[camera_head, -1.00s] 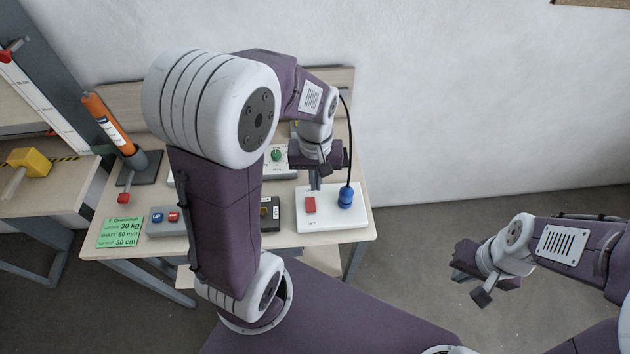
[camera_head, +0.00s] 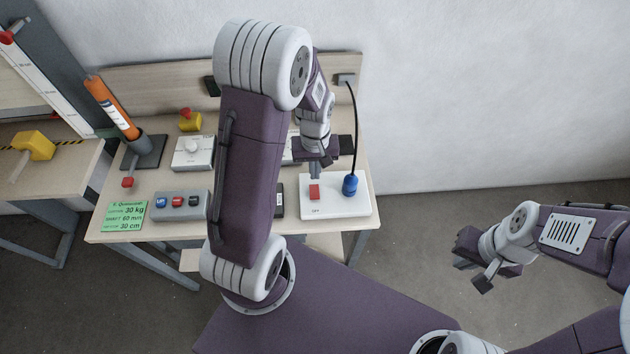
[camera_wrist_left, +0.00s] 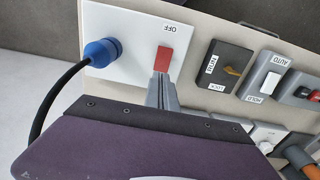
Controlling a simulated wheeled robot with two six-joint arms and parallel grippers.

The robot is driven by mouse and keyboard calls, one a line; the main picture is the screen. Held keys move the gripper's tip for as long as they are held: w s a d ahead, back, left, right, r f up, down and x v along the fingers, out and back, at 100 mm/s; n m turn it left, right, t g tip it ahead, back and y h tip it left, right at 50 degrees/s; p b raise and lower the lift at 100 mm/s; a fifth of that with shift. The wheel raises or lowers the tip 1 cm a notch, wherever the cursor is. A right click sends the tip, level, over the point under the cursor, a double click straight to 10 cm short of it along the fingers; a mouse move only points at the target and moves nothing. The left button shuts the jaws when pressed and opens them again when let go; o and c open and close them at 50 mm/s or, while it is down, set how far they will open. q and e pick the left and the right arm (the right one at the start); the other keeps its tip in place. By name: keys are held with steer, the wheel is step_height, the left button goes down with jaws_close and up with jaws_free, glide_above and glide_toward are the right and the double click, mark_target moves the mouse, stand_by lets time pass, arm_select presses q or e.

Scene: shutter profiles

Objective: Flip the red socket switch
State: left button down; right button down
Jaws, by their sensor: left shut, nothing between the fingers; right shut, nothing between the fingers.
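The red socket switch (camera_head: 314,192) sits on a white socket plate (camera_head: 335,208) at the right end of the table, beside a blue plug (camera_head: 350,185) with a black cable. My left gripper (camera_head: 315,176) is shut and empty, its fingertips just behind the switch. In the left wrist view, the red switch (camera_wrist_left: 164,60) lies right at the tips of my left gripper (camera_wrist_left: 162,76), under an "OFF" label. Whether they touch it is hard to tell. My right gripper (camera_head: 479,272) is shut and empty, off to the right over the floor.
A box with blue, red and dark buttons (camera_head: 180,205), a green label card (camera_head: 124,216) and a white knob box (camera_head: 192,152) are to the left. A rotary switch plate (camera_wrist_left: 230,67) is beside the socket plate. The cable rises to the backboard.

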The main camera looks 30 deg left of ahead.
mark_target(315, 188)
arm_select(q)
step_height(315, 188, down, 6)
steer(key=shift+r, duration=0.1)
stand_by(0.4)
steer(key=shift+a+p, duration=0.1)
steer(key=shift+p, duration=0.45)
steer(key=shift+w, duration=0.1)
steer(key=shift+s+d+r, duration=0.15)
steer(key=shift+s+d, duration=0.3)
steer(key=shift+s, duration=0.25)
